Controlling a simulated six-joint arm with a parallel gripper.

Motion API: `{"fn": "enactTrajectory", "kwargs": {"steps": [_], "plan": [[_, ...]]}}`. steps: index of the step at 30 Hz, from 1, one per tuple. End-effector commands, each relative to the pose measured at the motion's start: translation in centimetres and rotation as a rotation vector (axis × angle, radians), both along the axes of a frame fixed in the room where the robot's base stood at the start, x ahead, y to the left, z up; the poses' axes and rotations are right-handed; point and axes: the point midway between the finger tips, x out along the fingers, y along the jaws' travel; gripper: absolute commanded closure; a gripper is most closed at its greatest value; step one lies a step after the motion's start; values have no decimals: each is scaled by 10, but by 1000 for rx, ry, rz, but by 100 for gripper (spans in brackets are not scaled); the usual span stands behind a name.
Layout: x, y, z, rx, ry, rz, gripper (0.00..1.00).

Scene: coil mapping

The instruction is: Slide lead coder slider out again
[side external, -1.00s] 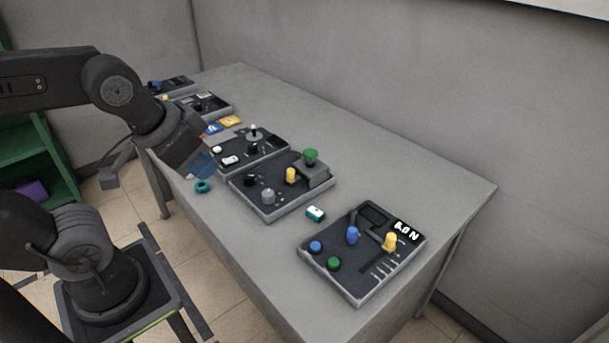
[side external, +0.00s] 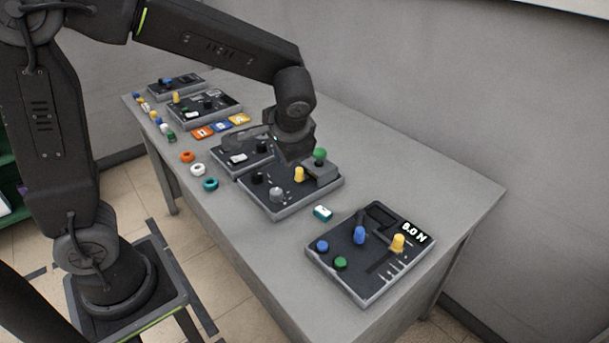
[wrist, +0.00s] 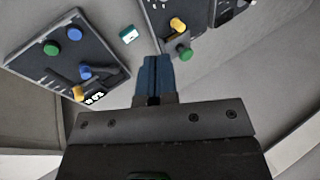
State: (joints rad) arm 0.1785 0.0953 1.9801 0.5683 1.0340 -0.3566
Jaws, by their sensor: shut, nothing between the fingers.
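My gripper (wrist: 153,62) is shut and empty. In the side external view my wrist hangs over the middle panels, and its fingertips are hard to make out. A dark panel (side external: 280,213) below and in front of it carries a yellow knob (side external: 299,174), a grey knob, a black knob and a green knob (side external: 320,154) on a grey block. The front panel (side external: 322,262) has a yellow knob (side external: 398,242) beside white tick marks, a blue upright knob (side external: 359,235) and a small readout. I cannot tell which of these is the lead coder slider. My gripper appears apart from all knobs.
A white and teal block (side external: 322,213) lies between the two nearest panels. Orange, white and teal rings (side external: 210,184) lie along the near table edge. Coloured tiles (side external: 221,126) and more panels (side external: 204,106) are farther back. The table's (side external: 420,170) far right side is clear.

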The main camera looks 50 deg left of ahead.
Motion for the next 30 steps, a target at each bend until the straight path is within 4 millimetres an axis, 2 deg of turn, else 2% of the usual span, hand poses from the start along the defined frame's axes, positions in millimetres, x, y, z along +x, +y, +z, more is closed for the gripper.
{"fn": "enactTrajectory", "kwargs": {"steps": [1, 6, 12, 20, 30], "plan": [[15, -2, -15, 47, 25, -11, 100], [59, -6, -60, 203, 56, -45, 100], [90, -11, -102, 329, 60, -84, 100], [100, -6, -121, 369, 56, -95, 100], [111, 38, -163, 366, 60, -92, 100]]}}
